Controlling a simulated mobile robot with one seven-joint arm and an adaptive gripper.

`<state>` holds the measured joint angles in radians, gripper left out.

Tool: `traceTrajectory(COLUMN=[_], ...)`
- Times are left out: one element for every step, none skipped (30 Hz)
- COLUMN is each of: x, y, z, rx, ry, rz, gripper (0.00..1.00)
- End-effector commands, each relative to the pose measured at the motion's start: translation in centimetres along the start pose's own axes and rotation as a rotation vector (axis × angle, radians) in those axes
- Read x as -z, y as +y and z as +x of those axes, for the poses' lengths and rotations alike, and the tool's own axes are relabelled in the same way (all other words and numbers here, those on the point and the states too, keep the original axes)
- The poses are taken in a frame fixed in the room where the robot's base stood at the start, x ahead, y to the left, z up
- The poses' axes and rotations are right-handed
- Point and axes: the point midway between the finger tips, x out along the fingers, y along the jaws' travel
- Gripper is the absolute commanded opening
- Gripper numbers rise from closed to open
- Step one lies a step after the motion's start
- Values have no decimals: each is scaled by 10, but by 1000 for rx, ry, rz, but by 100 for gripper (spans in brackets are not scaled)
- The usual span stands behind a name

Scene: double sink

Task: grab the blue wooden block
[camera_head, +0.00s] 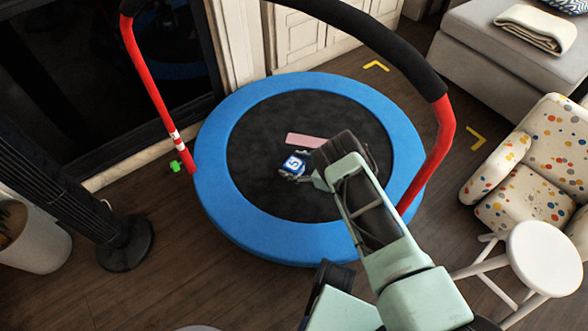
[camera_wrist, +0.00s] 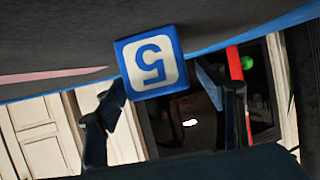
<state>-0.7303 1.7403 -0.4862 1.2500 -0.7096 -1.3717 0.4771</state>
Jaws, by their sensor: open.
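The blue wooden block (camera_head: 294,163) has a white face with a blue 5 and rests on the black mat of a small trampoline. It also shows in the wrist view (camera_wrist: 152,62), with the 5 upside down. My gripper (camera_head: 294,176) is down at the block, on its near side. In the wrist view my gripper (camera_wrist: 159,78) is open, with one dark fingertip at the block's left side and one at its right. I cannot tell whether either finger touches it. My arm covers the mat to the right of the block.
The trampoline's blue rim (camera_head: 217,185) surrounds the mat. A pink flat piece (camera_head: 306,140) lies just behind the block. A red and black handle bar (camera_head: 435,140) arches over the right side, close to my arm. A white stool (camera_head: 543,255) and a dotted armchair (camera_head: 535,165) stand at the right.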

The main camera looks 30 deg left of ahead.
Motion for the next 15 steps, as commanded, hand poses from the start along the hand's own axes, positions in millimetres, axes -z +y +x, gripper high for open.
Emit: traceTrajectory(x=[0, 0, 0, 0, 0, 0, 0, 0, 0, 0, 0, 0, 0, 0, 0], y=[0, 0, 0, 0, 0, 0, 0, 0, 0, 0, 0, 0, 0, 0, 0], z=[0, 0, 0, 0, 0, 0, 0, 0, -1, 0, -1, -1, -1, -1, -1], rx=[0, 0, 0, 0, 0, 0, 0, 0, 0, 0, 0, 0, 0, 0, 0], ry=[0, 0, 0, 0, 0, 0, 0, 0, 0, 0, 0, 0, 0, 0, 1], rz=[0, 0, 0, 0, 0, 0, 0, 0, 0, 0, 0, 0, 0, 0, 0], gripper=[64, 63, 58, 55, 52, 47, 44, 41, 36, 33, 30, 25, 22, 19, 18])
